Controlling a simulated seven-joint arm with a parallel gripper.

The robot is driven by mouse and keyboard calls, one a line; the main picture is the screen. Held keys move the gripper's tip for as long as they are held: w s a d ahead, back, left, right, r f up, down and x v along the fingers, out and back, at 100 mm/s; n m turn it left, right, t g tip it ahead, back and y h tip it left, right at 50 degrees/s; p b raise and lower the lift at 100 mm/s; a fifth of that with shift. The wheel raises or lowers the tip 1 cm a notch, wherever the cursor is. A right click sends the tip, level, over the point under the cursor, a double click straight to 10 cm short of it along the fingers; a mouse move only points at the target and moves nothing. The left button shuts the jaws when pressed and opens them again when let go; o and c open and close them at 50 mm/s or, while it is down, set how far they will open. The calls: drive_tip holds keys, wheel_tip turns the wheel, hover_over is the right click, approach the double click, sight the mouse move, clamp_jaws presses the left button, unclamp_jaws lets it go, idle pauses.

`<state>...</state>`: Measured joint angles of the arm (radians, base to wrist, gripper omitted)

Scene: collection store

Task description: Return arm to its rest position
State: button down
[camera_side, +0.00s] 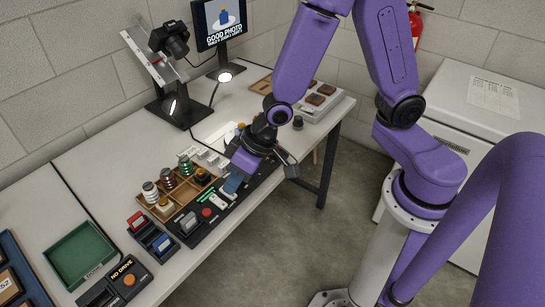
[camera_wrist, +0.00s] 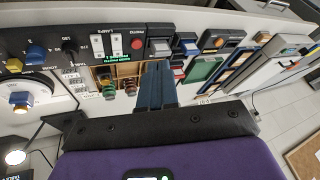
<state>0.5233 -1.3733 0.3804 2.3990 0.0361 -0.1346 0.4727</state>
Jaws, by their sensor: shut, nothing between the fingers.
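My gripper (camera_side: 232,184) is low over the black control panel (camera_side: 198,232) on the long white table, in the side view. Its blue fingers are together with nothing between them; in the wrist view the closed fingers (camera_wrist: 157,85) point toward the panel's edge. I cannot tell whether the fingertips touch the panel. The panel carries a red button (camera_side: 206,212), a grey switch (camera_side: 187,222) and a lit green display (camera_side: 206,195). My arm reaches across the table from its base at the right.
A wooden compartment tray (camera_side: 159,214) with spools lies beside the panel. A green tray (camera_side: 80,254) is at the left. A camera (camera_side: 170,38) on a stand, lamps and a monitor (camera_side: 219,20) reading "GOOD PHOTO" stand behind. A white cabinet (camera_side: 455,100) is at right; open floor lies between.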

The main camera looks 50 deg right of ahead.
drive_tip(key=s+d+r+n+g+h, duration=0.1)
drive_tip(key=s+d+r+n+h, duration=0.1)
drive_tip(key=s+d+r+n, duration=0.2)
drive_tip(key=s+d+r+n+g+h, duration=0.1)
drive_tip(key=s+d+r+n, duration=0.3)
drive_tip(key=s+d, duration=0.6)
drive_tip(key=s+r+g, duration=0.1)
drive_tip(key=s+r, duration=0.1)
drive_tip(key=s, duration=0.2)
drive_tip(key=shift+s+r+n+g+h, duration=0.15)
drive_tip(key=shift+r+n+g+h, duration=0.15)
drive_tip(key=shift+r+n+h, duration=0.1)
